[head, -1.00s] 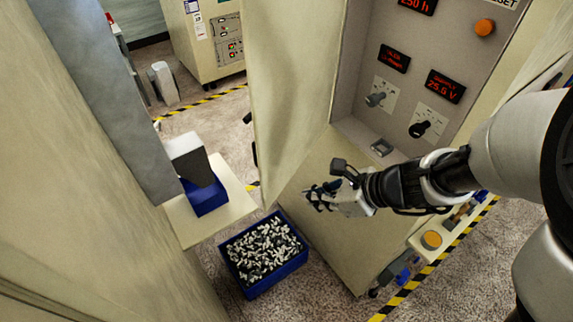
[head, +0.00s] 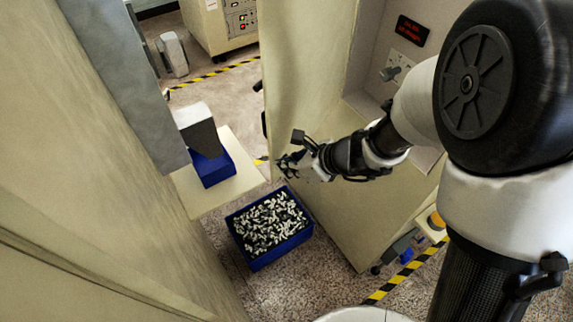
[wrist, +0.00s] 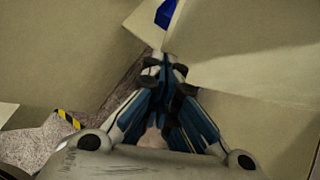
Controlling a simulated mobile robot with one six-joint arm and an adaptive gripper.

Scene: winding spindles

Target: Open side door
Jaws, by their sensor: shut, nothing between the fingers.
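The side door (head: 305,70) is a tall beige panel standing out from the cabinet (head: 360,215) at an angle, so the recessed control panel behind it shows. A dark handle piece (head: 263,123) shows at its left edge. My gripper (head: 284,161) is shut and empty at the door's lower edge, on the side facing the cabinet. In the wrist view, the dark blue fingers (wrist: 166,68) meet close to beige panel surfaces. I cannot tell whether they touch the door.
A blue crate (head: 238,257) full of small black and white parts stands on the floor below my gripper. A pale shelf (head: 180,190) with a blue block (head: 209,170) juts out at left. Another cabinet (head: 222,25) stands behind. Yellow-black tape marks the floor.

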